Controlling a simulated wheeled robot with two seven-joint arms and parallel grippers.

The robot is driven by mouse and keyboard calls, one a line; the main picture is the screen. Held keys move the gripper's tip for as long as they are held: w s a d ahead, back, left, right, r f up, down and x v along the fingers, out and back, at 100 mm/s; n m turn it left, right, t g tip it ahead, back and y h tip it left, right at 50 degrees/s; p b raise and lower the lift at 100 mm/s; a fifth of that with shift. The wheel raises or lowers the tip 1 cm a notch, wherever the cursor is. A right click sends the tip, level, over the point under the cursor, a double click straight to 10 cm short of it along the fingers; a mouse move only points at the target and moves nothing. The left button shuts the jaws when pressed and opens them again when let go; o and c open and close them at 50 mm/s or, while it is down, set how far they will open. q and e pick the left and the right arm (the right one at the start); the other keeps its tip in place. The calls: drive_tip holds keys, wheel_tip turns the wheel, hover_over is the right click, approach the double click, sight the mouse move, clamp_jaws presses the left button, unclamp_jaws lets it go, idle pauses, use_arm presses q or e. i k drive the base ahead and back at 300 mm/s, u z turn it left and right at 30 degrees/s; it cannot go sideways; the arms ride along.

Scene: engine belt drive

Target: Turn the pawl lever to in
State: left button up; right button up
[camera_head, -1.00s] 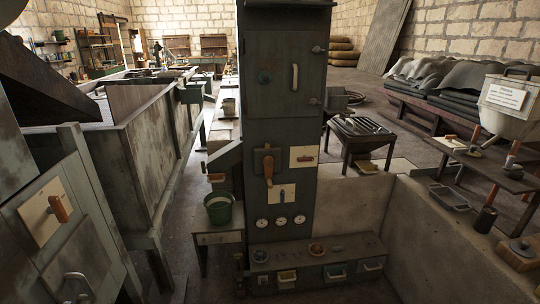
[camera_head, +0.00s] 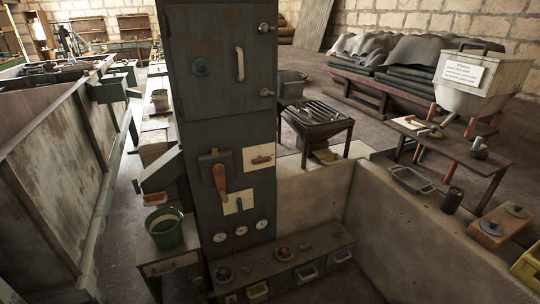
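A tall dark green cabinet (camera_head: 225,140) stands left of centre. Its front carries a lever with an orange-brown handle (camera_head: 220,178), hanging down from a dark block. To its right, a small red-brown handle (camera_head: 262,160) lies nearly level on a cream plate. Below, a small blue lever (camera_head: 239,203) stands about upright on another cream plate. I cannot tell which of these is the pawl lever; no marking is readable. Neither of my grippers is in view.
Round gauges (camera_head: 241,231) sit below the levers. A low shelf with drawers (camera_head: 285,265) juts out at the cabinet's foot. A green bucket (camera_head: 165,230) stands on a small table at left. A low concrete wall (camera_head: 400,230) runs along the right.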

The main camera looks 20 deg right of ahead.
sight(260, 160)
drive_tip(key=z, duration=0.8)
drive_tip(key=i, duration=0.85)
drive_tip(key=z, duration=0.95)
